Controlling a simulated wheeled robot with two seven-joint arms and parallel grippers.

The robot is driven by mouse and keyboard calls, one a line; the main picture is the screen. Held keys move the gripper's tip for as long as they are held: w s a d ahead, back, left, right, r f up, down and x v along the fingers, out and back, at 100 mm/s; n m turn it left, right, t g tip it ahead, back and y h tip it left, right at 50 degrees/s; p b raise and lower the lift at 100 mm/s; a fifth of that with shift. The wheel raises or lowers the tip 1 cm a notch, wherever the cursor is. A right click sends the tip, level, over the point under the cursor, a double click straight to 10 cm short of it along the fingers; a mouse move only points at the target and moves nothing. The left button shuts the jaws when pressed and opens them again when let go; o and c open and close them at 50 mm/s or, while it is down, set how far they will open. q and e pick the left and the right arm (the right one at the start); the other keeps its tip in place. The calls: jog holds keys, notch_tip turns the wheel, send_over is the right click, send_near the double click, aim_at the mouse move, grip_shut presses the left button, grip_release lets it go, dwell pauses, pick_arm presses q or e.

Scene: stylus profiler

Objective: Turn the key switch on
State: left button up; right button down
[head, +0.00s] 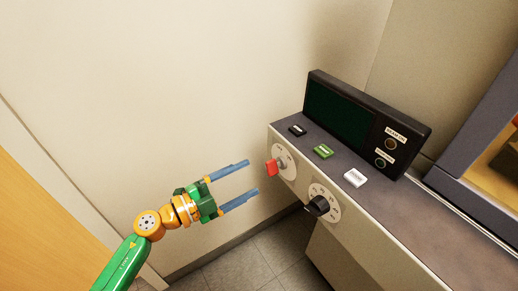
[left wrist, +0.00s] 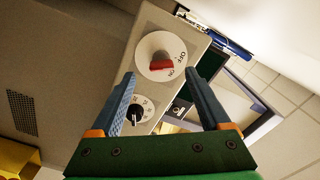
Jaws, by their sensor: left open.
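The key switch with a red grip (head: 271,168) sits on the console's front face, on a round white plate. In the left wrist view the red grip (left wrist: 161,65) shows in front of a white dial (left wrist: 150,48) marked OFF and ON. I cannot tell for sure which mark it points to. My left gripper (head: 252,177) is open and empty, its blue fingers pointing at the key from a short distance. In the left wrist view the key lies between and beyond the fingertips (left wrist: 161,76), not visibly touched. My right gripper is not in view.
A black knob (head: 317,206) on a white dial sits right of the key. The console top holds black (head: 298,130), green (head: 323,151) and white (head: 355,178) buttons and a dark display (head: 340,112). The wall is at the left; floor shows below.

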aim_at(267, 171)
pick_arm(q)
jog(key=x, duration=0.6)
jog(key=shift+s+d+r, duration=0.2)
jog(key=shift+d+r, duration=0.15)
jog(key=shift+d, duration=0.05)
jog(key=shift+w+d+f, duration=0.1)
jog(key=shift+w+d, duration=0.15)
jog(key=shift+w, duration=0.1)
jog(key=shift+s, duration=0.1)
grip_shut()
